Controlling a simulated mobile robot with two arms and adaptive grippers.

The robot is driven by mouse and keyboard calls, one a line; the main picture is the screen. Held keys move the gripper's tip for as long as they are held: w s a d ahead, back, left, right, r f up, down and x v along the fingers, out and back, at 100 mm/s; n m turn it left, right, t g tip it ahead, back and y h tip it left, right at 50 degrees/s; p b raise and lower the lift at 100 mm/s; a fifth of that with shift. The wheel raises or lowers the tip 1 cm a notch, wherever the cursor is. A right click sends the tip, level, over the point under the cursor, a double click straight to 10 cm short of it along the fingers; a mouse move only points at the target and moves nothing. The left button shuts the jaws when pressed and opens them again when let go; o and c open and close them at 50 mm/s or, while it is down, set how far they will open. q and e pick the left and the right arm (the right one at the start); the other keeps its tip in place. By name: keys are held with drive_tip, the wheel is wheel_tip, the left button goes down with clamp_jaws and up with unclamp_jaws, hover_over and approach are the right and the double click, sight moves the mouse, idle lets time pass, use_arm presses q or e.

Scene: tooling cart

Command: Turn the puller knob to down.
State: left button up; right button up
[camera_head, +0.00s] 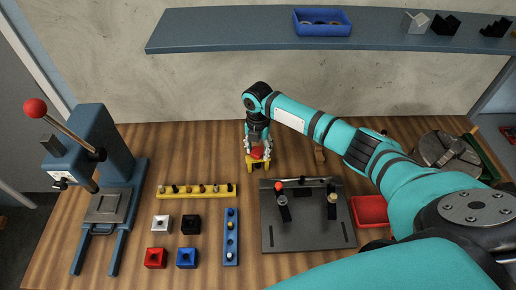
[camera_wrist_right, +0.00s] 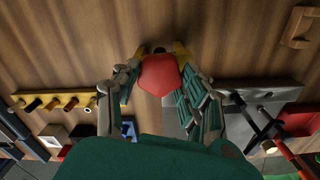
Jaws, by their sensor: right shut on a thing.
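The puller is a small yellow frame (camera_head: 258,164) standing on the wooden bench near the back middle, with a red knob (camera_head: 257,154) on top. My right gripper (camera_head: 258,148) comes down over it from above, its fingers on both sides of the knob and shut on it. In the right wrist view the red knob (camera_wrist_right: 158,75) sits between the two fingers, with yellow parts of the puller (camera_wrist_right: 181,51) showing behind it. The fingers hide part of the knob, and I cannot read which way it is turned. My left gripper is not in view.
A dark plate with clamps (camera_head: 308,234) lies front right of the puller, beside a red bin (camera_head: 370,210). A yellow rack (camera_head: 197,191) and a blue rack (camera_head: 231,250) lie front left. A blue press (camera_head: 105,180) stands far left. A shelf (camera_head: 230,30) hangs behind.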

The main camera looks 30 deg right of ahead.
sight(258, 151)
drive_tip(key=o, duration=1.2)
wheel_tip(258, 151, up, 8)
drive_tip(key=shift+f, duration=0.2)
